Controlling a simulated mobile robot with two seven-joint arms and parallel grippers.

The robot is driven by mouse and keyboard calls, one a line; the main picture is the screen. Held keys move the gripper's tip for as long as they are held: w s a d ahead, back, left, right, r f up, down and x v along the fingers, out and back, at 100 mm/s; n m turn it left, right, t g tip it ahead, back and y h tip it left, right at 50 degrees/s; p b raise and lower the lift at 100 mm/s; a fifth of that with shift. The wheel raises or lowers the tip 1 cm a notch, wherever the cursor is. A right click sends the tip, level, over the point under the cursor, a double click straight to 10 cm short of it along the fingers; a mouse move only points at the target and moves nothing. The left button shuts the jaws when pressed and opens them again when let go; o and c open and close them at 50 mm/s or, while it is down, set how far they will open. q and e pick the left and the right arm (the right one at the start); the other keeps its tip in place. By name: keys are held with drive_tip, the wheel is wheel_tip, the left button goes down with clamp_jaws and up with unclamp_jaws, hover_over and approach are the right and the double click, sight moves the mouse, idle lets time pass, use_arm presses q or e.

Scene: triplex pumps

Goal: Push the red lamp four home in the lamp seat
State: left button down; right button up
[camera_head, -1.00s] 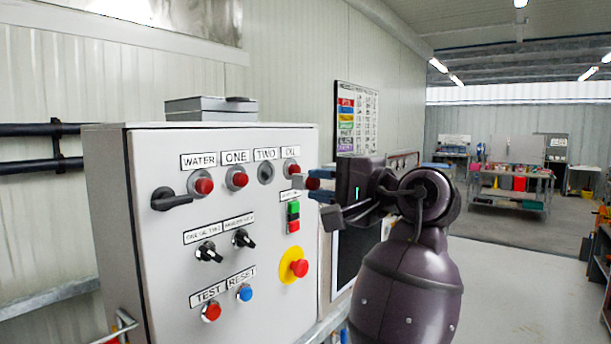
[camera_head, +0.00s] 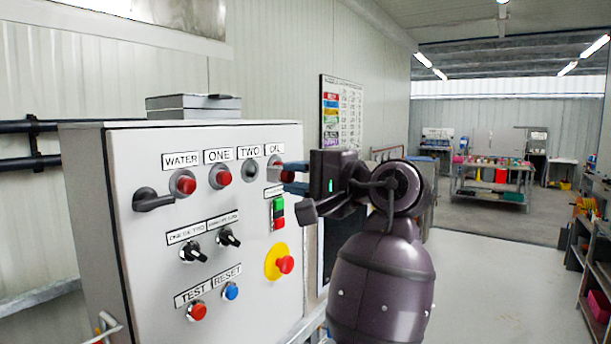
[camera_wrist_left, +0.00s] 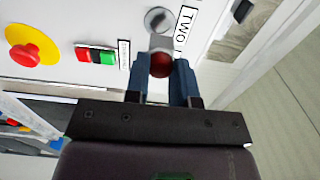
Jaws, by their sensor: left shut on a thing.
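My left gripper (camera_head: 291,177) is shut on a red lamp (camera_wrist_left: 160,66) and holds it near the control panel's upper right. In the left wrist view the lamp sits between the blue fingertips (camera_wrist_left: 161,80), with its grey base (camera_wrist_left: 160,42) toward the panel. An empty round lamp seat (camera_head: 250,171) lies under the TWO label; it also shows in the left wrist view (camera_wrist_left: 158,19), just beyond the grey base. The lamp looks apart from this seat. In the head view the fingers mostly hide the lamp and the OIL position. My right gripper is out of view.
Red lamps fill the WATER (camera_head: 184,185) and ONE (camera_head: 221,177) seats. A black handle (camera_head: 152,199) sticks out at left. Below are a green and red switch (camera_head: 278,212), black selectors (camera_head: 194,252) and a red emergency stop (camera_head: 285,265). Open floor lies to the right.

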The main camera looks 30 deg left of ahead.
sight(293, 176)
use_arm(q)
drive_tip(key=shift+w+a+p, duration=0.1)
drive_tip(key=shift+a+p, duration=0.2)
drive_tip(key=shift+a, duration=1.6)
drive_tip(key=shift+p, duration=0.6)
drive_tip(key=shift+w+a+p, duration=0.1)
drive_tip(key=shift+a+p, duration=0.2)
drive_tip(key=shift+a, duration=0.65)
idle(0.5)
drive_tip(key=shift+a, duration=0.8)
drive_tip(key=c, duration=0.9)
unclamp_jaws()
